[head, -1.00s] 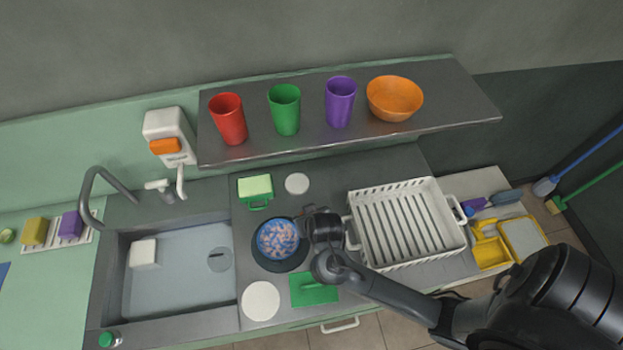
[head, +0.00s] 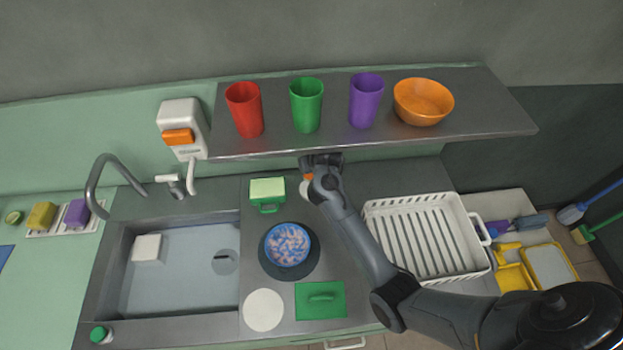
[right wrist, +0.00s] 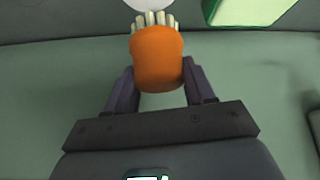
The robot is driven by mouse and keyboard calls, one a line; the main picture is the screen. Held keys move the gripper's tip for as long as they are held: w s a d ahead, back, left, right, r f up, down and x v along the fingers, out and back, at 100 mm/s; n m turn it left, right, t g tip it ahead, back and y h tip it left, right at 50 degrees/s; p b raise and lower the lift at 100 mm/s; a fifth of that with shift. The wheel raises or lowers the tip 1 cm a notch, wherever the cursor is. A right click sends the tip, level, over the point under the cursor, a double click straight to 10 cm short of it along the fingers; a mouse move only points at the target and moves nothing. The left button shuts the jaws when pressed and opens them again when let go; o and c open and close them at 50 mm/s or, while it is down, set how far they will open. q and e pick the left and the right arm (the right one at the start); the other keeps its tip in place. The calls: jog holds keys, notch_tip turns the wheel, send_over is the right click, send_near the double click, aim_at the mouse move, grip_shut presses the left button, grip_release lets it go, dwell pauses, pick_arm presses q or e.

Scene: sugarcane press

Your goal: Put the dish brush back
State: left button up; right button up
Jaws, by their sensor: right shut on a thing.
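The dish brush (right wrist: 158,58) has an orange body and pale bristles, which point to the top of the right wrist view. My right gripper (right wrist: 160,82) is shut on it, with one dark finger on each side. In the head view my right gripper (head: 320,165) is at the back of the counter, by the shelf's front edge. Only a bit of the brush's orange (head: 308,177) shows there. A white round disc (right wrist: 148,4) is just beyond the bristles; in the head view it is mostly hidden behind the gripper. My left gripper is not in view.
A green holder with a light green sponge (head: 267,190) stands left of the gripper. The shelf (head: 470,115) with cups and an orange bowl overhangs the back. A blue patterned bowl (head: 288,244), white dish rack (head: 478,262) and sink (head: 180,290) are nearby.

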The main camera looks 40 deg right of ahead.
jog(key=shift+s+a+f, duration=0.1)
jog(key=shift+f, duration=0.65)
jog(key=shift+s+a+f, duration=0.1)
jog(key=shift+s+f, duration=0.1)
jog(key=shift+f, duration=0.25)
notch_tip(320, 180, down, 4)
jog(key=shift+f+b, duration=0.1)
jog(key=shift+b, duration=0.5)
jog(key=shift+w+f, duration=0.15)
jog(key=shift+f, duration=0.05)
jog(key=shift+w+d, duration=0.1)
jog(key=shift+d, duration=0.1)
jog(key=shift+f, duration=0.15)
jog(key=o, duration=0.9)
jog(key=shift+o, duration=0.2)
